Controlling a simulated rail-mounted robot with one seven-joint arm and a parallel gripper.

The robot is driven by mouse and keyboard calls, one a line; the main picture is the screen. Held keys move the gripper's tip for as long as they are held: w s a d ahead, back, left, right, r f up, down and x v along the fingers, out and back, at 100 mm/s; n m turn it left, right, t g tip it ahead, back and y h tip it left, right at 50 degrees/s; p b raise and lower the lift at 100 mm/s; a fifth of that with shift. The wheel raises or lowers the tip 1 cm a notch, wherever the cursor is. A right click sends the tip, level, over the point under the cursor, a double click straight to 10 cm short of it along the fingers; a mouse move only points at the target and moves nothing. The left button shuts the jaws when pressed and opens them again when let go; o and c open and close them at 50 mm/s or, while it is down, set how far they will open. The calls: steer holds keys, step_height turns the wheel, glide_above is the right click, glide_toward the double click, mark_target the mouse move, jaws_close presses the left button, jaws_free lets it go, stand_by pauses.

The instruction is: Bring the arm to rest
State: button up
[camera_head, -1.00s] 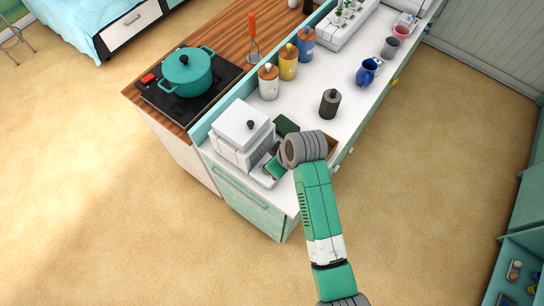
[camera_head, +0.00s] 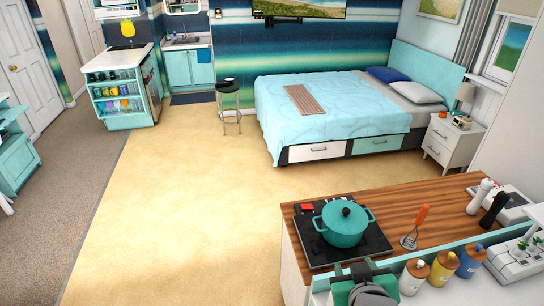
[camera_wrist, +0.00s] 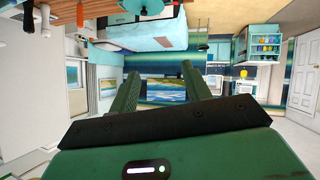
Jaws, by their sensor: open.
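My gripper (camera_wrist: 160,88) is in the wrist view, its two dark green fingers spread apart with nothing between them. In that view the room appears upside down beyond the fingers. In the head view only a grey and green part of my arm shows at the bottom edge, in front of the hob and beside the canisters; the fingertips cannot be made out there.
A teal pot (camera_head: 345,224) stands on the black hob (camera_head: 318,246) on the wooden counter (camera_head: 425,198), close to my arm. A masher (camera_head: 414,228) and several canisters (camera_head: 443,268) stand to the right. The floor (camera_head: 190,200) left of the counter is clear.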

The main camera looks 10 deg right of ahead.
steer(key=w+a+r+t+p, duration=0.15)
steer(key=a+r+t, duration=0.4)
steer(key=r, duration=1.05)
steer(key=s+a+r+t+y+p, duration=0.1)
steer(key=s+a+r, duration=0.3)
steer(key=r, duration=0.5)
steer(key=s+a+r+t+y+p, duration=0.1)
steer(key=s+a+r+t, duration=0.3)
steer(key=a+r, duration=0.3)
steer(key=s+a+r+t+y+p, duration=0.1)
steer(key=s+a+r+t, duration=0.2)
steer(key=r, duration=0.8)
steer(key=s+a, duration=0.2)
steer(key=s, duration=0.1)
steer(key=shift+a+r, duration=0.2)
steer(key=shift+r, duration=0.2)
